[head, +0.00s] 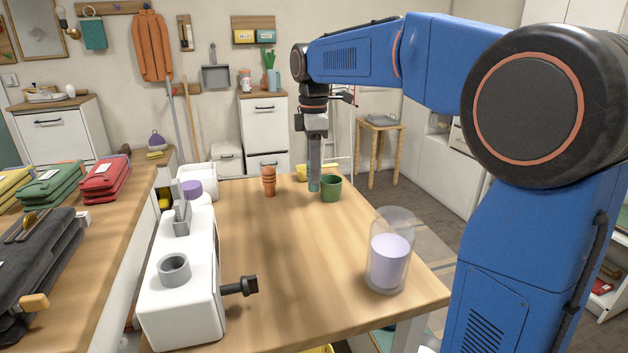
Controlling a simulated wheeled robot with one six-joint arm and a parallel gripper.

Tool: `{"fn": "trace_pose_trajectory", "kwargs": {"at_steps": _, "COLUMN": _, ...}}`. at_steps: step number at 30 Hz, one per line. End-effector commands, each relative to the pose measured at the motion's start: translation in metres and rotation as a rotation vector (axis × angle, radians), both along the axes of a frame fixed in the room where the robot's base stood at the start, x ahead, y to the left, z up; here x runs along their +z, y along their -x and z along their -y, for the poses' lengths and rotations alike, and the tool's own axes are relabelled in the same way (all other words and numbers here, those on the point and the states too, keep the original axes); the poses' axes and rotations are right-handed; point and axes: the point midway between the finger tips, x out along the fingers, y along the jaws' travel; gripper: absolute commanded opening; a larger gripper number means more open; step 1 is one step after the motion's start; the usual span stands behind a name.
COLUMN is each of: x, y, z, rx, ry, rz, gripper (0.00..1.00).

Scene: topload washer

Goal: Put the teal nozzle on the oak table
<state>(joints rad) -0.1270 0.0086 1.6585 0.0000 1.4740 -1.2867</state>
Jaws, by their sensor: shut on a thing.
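The oak table (290,300) has a light wood top and fills the middle of the head view. My gripper (315,170) points straight down over the far part of this table, shut on a small teal piece, the teal nozzle (313,185). Only the lower part of the nozzle shows below the fingers. It is just left of a green pot and very near the table top in the picture; I cannot tell whether it touches the wood.
A green pot (331,188) and stacked terracotta pots (269,181) flank my gripper. A glass jar with lilac contents (389,262) stands at the table's right edge. A white machine with a black handle (180,285) is at left. The table's middle is clear.

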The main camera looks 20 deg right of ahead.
Motion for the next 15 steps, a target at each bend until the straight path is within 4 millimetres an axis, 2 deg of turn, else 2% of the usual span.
{"fn": "trace_pose_trajectory", "kwargs": {"at_steps": 6, "x": -0.028, "y": 0.001, "z": 0.000, "rx": 0.000, "ry": 0.001, "rz": -0.002, "gripper": 0.00}}
{"fn": "trace_pose_trajectory", "kwargs": {"at_steps": 15, "x": -0.031, "y": 0.000, "z": 0.000, "rx": 0.000, "ry": 0.000, "rz": 0.000, "gripper": 0.00}}
